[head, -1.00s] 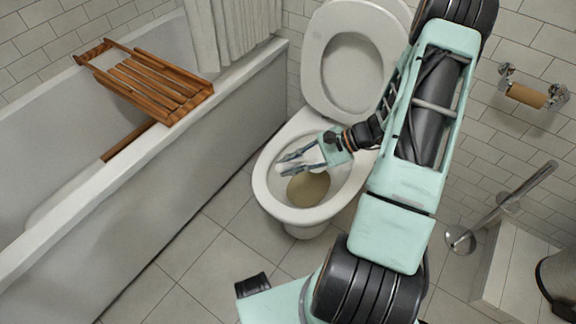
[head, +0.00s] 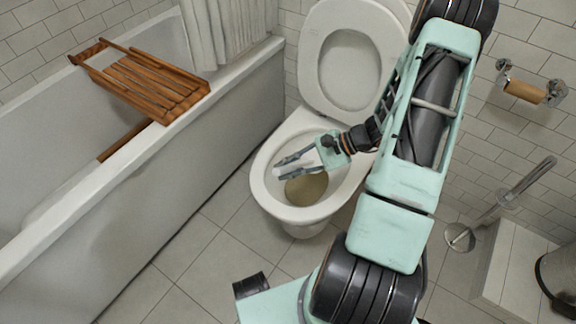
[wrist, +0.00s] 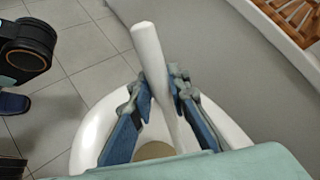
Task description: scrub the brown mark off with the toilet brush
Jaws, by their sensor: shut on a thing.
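My gripper (head: 281,168) reaches over the open toilet bowl from the right. In the wrist view my gripper (wrist: 163,88) is shut on a smooth white handle (wrist: 148,48), seemingly the toilet brush's. The handle slants up between the fingers, and its lower part runs down behind my wrist. In the head view only a small white part shows between the fingers; the bristles cannot be made out. A brownish patch (head: 306,189) lies at the bottom of the bowl, below the gripper. I cannot tell a separate brown mark from it. The toilet (head: 262,190) has its lid and seat raised.
The bathtub (head: 150,190) stands on the left with a wooden rack (head: 150,82) across it. A paper roll holder (head: 525,90) is on the right wall. A metal stand with a rod (head: 460,237) and a white box (head: 515,262) are at right. Tiled floor is clear between tub and toilet.

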